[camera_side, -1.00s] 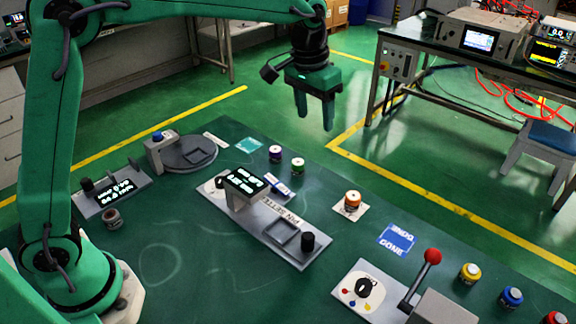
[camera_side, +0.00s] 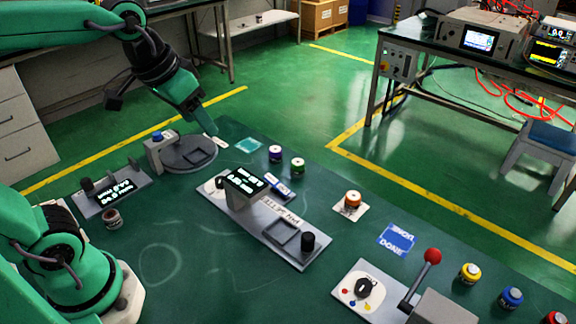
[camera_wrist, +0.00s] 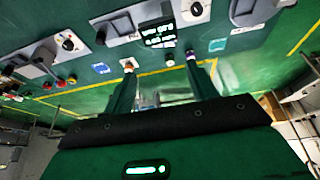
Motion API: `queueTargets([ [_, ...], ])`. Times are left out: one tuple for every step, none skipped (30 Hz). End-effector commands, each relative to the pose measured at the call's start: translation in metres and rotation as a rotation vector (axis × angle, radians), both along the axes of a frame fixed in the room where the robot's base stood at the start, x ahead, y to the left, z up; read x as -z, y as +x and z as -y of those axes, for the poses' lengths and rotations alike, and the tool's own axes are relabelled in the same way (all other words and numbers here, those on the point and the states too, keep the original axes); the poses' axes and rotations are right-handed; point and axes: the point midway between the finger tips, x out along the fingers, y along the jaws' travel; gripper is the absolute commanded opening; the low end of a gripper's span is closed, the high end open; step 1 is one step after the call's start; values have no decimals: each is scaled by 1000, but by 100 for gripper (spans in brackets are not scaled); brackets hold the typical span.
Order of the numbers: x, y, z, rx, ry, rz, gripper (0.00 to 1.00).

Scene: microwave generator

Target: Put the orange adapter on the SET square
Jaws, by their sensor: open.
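The orange adapter (camera_side: 352,200), a short round piece with a pale top, stands upright on a small white card right of centre in the side view. It also shows in the wrist view (camera_wrist: 129,66), near the tip of the left finger. No square is legibly marked SET; a plain teal square (camera_side: 249,145) lies at the far edge of the bench. My gripper (camera_side: 208,128) is in the air above and beyond the round grey turntable, well left of the adapter. In the wrist view its two fingers (camera_wrist: 163,70) are apart with nothing between them.
Purple (camera_side: 275,154) and green (camera_side: 297,167) round pieces stand near the far edge. A grey fixture with a display (camera_side: 245,185) stands mid-bench. A blue DONE square (camera_side: 396,239) and a red-knobbed lever (camera_side: 432,256) are at the right. The front-left bench is mostly clear.

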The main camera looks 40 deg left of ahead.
Motion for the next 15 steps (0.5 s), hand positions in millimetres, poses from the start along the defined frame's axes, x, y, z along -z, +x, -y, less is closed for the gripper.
queueTargets([
  [3, -12, -4, -6, 1, 17, 57],
  [6, -18, -6, -9, 2, 24, 57],
  [9, -26, -8, -12, 4, 34, 57],
  [12, -31, -10, -15, 5, 41, 57],
  [15, -36, -11, -18, 5, 48, 57],
  [18, -42, -13, -20, 6, 57, 57],
  [21, -46, -14, -23, 7, 63, 57],
  [24, -50, -15, -25, 8, 67, 57],
  [26, -55, -16, -28, 9, 74, 57],
  [28, -57, -17, -28, 10, 78, 57],
  [30, -60, -17, -29, 10, 82, 57],
  [32, -62, -18, -30, 11, 85, 57],
  [33, -64, -18, -30, 12, 88, 57],
  [34, -65, -19, -32, 12, 90, 57],
  [35, -66, -19, -32, 12, 91, 57],
])
